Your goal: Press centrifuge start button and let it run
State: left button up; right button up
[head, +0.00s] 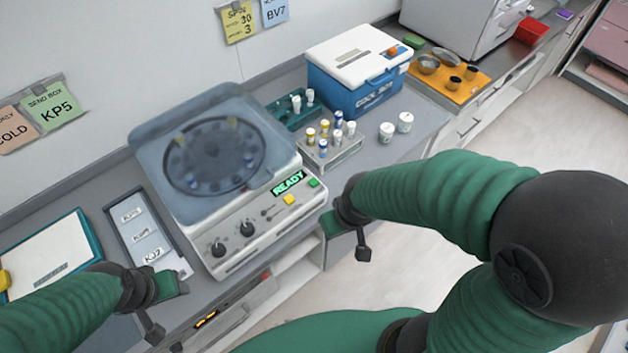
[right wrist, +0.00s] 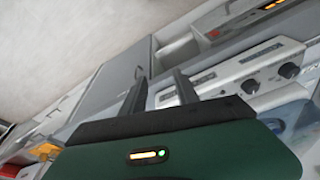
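The centrifuge (head: 250,222) stands on the counter. Its tinted see-through lid (head: 150,165) lies over the rotor, which holds several tubes. The display (head: 289,182) reads READY in green. A green button (head: 314,183) is right of the display, a yellow button (head: 289,199) below it, and two black knobs are further left. My right gripper (head: 332,224) is beside the panel's right end, apart from the buttons. In the right wrist view its fingers (right wrist: 160,88) are apart and empty, with the centrifuge panel (right wrist: 265,75) to their right. My left gripper (head: 172,287) is near the counter's front edge; its fingers are unclear.
A labelled tray (head: 125,240) and a clipboard (head: 45,262) lie left of the centrifuge. A tube rack (head: 335,155), white-capped jars (head: 387,132) and a blue cool box (head: 365,95) stand to the right. An orange tray (head: 462,92) is further back. The floor in front is clear.

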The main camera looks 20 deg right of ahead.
grip_shut()
dwell(1.4)
